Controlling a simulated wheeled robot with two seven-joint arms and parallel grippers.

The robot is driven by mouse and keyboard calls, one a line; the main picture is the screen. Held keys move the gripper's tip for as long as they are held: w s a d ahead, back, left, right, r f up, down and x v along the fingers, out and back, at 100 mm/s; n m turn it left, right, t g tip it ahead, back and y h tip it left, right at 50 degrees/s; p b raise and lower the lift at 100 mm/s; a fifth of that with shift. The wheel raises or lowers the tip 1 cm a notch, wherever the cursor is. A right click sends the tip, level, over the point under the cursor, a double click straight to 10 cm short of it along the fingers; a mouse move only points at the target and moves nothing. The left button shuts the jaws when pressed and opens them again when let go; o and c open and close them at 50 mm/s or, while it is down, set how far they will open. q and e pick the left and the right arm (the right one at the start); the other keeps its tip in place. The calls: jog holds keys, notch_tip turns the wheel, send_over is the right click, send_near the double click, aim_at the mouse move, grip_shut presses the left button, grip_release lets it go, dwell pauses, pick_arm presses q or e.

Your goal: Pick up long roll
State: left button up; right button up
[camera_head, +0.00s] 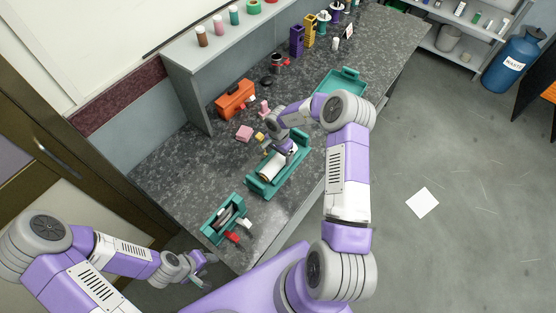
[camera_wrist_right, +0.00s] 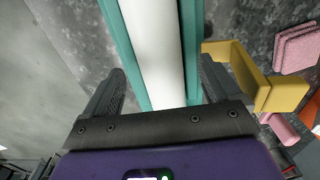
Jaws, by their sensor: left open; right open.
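The long roll is a white cylinder (camera_head: 277,163) lying in a teal holder (camera_head: 262,188) on the counter. In the right wrist view the white roll (camera_wrist_right: 152,45) runs up the picture between the teal holder's rails (camera_wrist_right: 191,50). My right gripper (camera_head: 286,149) is over the holder and partly hides the roll. In the wrist view its two dark fingers (camera_wrist_right: 160,92) are apart, one on each side of the roll and rails. I cannot tell whether they touch. My left gripper (camera_head: 197,269) is open and empty, off the counter's near left edge.
A teal box (camera_head: 222,219) with dark and red parts stands near the counter's front. A teal tray (camera_head: 343,80) lies further back. Pink blocks (camera_head: 244,133), a yellow piece (camera_wrist_right: 238,72) and an orange toolbox (camera_head: 235,99) sit beside the holder. A shelf with bottles is behind.

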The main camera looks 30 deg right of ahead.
aim_at(279, 158)
jog(key=shift+s+f, duration=0.1)
jog(key=shift+f, duration=1.45)
jog(key=shift+c, duration=0.5)
